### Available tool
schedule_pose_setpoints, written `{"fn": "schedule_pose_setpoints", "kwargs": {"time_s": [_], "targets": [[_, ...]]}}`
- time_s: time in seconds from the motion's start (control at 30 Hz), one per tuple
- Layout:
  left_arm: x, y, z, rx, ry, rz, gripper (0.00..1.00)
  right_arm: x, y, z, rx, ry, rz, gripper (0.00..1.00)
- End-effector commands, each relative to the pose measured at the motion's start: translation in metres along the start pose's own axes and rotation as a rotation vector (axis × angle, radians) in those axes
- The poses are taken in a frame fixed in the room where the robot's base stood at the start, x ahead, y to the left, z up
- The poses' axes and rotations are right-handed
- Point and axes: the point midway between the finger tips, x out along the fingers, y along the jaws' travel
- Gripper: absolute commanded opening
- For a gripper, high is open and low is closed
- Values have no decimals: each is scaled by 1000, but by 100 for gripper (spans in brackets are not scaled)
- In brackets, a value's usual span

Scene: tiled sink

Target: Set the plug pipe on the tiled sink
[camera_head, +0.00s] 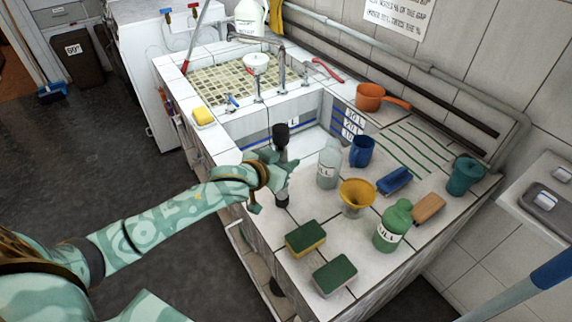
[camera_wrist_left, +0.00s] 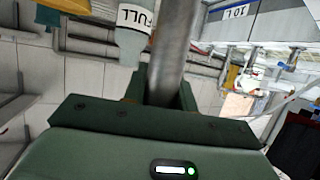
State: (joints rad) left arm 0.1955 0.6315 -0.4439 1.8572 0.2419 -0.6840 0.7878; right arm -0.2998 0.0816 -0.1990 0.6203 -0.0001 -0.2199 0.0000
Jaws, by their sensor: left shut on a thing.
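The plug pipe (camera_head: 281,134) is a grey tube with a black top and a dark lower end. My left gripper (camera_head: 277,168) is shut on its middle and holds it about upright, by the front edge of the tiled sink's counter (camera_head: 262,218). I cannot tell whether its lower end touches the tiles. In the left wrist view, the grey tube (camera_wrist_left: 176,50) rises from between the jaws. The tiled sink has a raised basin (camera_head: 222,82) at the back and a lower recess (camera_head: 312,140) behind the pipe. My right gripper is not in view.
Right of the pipe stand a clear bottle (camera_head: 328,168), a blue mug (camera_head: 361,151), a yellow funnel (camera_head: 356,195) and a green bottle (camera_head: 391,232). Two sponges (camera_head: 305,238) (camera_head: 335,275) lie near the front edge. A yellow soap (camera_head: 203,116) sits on the left rim.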

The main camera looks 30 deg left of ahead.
Motion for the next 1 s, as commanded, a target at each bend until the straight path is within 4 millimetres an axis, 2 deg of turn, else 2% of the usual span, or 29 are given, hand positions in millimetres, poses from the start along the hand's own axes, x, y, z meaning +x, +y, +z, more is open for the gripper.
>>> {"fn": "schedule_pose_setpoints", "kwargs": {"time_s": [0.37,0.4,0.47,0.8,0.87,1.0], "targets": [[2,0,5,-1,3,1,0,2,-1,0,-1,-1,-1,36],[2,0,6,0,1,1,36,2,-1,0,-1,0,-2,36],[2,0,5,0,1,1,49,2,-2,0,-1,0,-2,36],[-1,0,3,-1,1,1,49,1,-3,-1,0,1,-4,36],[-9,0,3,-1,0,2,49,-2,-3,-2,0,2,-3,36],[-39,0,2,0,-2,1,49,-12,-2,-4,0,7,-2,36]]}}
